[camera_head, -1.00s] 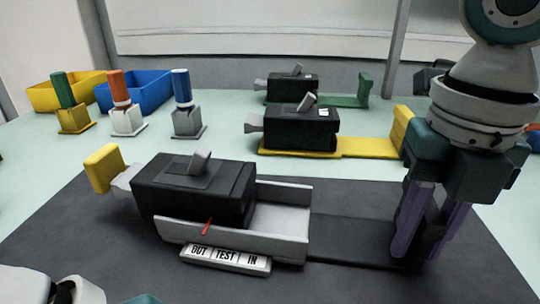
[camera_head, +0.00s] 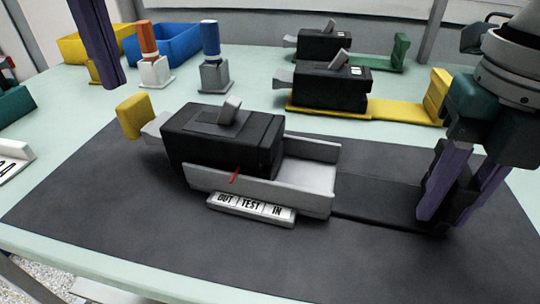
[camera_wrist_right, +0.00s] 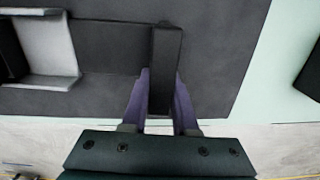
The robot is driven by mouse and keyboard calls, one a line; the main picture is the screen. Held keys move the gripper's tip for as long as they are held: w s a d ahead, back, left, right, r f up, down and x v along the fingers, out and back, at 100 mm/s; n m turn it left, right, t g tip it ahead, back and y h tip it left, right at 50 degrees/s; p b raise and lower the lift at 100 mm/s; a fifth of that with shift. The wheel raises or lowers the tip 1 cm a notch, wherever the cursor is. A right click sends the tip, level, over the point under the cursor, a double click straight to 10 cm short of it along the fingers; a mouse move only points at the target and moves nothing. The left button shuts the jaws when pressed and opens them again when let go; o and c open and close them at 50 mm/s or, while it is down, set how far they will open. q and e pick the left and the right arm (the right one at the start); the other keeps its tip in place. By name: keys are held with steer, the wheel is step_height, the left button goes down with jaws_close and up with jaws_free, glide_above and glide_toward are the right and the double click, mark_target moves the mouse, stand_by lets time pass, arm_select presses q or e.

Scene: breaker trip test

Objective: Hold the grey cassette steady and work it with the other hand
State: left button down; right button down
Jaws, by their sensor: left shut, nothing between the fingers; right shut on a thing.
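The cassette is a black block (camera_head: 215,140) with a grey lever (camera_head: 229,109) on top. It sits in the left part of a light grey tray (camera_head: 312,180). A yellow grip (camera_head: 133,115) sticks out at its left end. A red pointer (camera_head: 235,175) stands above the OUT/TEST/IN label (camera_head: 252,208), near OUT and TEST. A dark base strip (camera_head: 375,200) runs right to an upright dark end plate (camera_wrist_right: 166,70). My right gripper (camera_head: 438,215) is shut on that plate. My left gripper (camera_head: 112,82) is shut and empty, above and behind the yellow grip; its tip shows.
Behind are a black block on a yellow base (camera_head: 380,110) and another with a green end plate (camera_head: 400,50). Orange (camera_head: 148,40) and blue (camera_head: 210,40) handled pieces stand near yellow and blue bins (camera_head: 175,45). The dark mat (camera_head: 130,235) is clear in front.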

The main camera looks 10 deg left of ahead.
mark_target(134, 99)
arm_select(q)
steer(key=shift+n+t+y, duration=0.3)
steer(key=shift+n, duration=0.1)
steer(key=shift+w+a+f, duration=0.2)
steer(key=shift+a+f, duration=0.15)
steer(key=shift+f, duration=0.8)
steer(key=shift+w+a+f, duration=0.25)
steer(key=shift+a+f, duration=0.05)
steer(key=shift+f, duration=0.85)
steer(key=shift+w+a+f, duration=0.2)
steer(key=shift+a+f, duration=0.15)
steer(key=shift+f, duration=0.8)
steer(key=shift+d, duration=0.6)
steer(key=shift+s+d, duration=0.1)
steer(key=shift+d, duration=1.05)
steer(key=shift+a, duration=0.2)
